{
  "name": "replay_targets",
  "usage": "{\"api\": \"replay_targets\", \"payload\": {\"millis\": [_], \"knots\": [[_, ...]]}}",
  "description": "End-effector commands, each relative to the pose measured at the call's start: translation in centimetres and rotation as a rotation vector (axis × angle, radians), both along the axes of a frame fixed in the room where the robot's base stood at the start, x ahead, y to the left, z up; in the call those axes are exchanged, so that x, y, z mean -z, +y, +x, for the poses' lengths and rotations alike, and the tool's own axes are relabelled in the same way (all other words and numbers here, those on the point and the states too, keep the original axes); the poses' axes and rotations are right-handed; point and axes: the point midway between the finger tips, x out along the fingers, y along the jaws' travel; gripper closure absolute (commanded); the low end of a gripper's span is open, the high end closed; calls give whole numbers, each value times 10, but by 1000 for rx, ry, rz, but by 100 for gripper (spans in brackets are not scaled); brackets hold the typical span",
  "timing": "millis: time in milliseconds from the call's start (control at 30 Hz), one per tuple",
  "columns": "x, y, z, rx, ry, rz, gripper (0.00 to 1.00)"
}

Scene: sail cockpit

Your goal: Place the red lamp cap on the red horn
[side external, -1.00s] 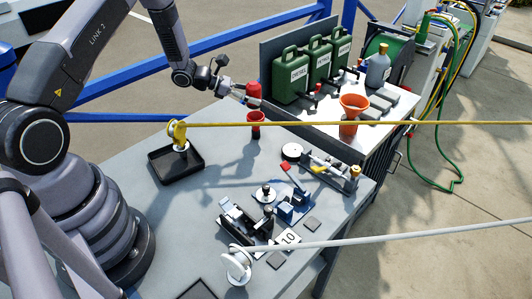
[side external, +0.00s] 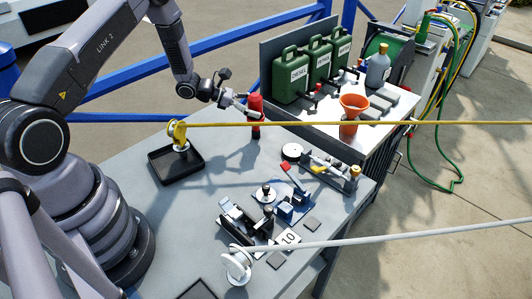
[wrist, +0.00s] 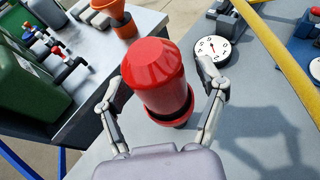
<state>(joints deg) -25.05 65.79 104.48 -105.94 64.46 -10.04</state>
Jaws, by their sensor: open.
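The red lamp cap (side external: 255,102) is a red cylinder with a domed, faceted top; it also shows large in the wrist view (wrist: 155,65). It stands nearly upright on the red horn (side external: 256,132), whose dark-edged rim shows below the cap in the wrist view (wrist: 176,119). How fully the cap is seated is hard to tell. My gripper (side external: 246,108) is open around the cap, with one finger on each side and visible gaps in the wrist view (wrist: 161,82). The horn's lower part is hidden there.
A yellow rope (side external: 400,123) crosses in front of the horn. Green fuel cans (side external: 291,76) and an orange funnel (side external: 354,103) stand on the bench at the back right. A white dial (wrist: 212,48) lies near the right finger. A black tray (side external: 160,172) sits front left.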

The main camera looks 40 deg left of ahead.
Motion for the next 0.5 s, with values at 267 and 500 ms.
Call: {"api": "replay_targets", "payload": {"millis": [267, 500], "knots": [[-4, 2, -1, -1, 0, 0, 29], [-21, 32, -30, -5, -1, -1, 29]]}}
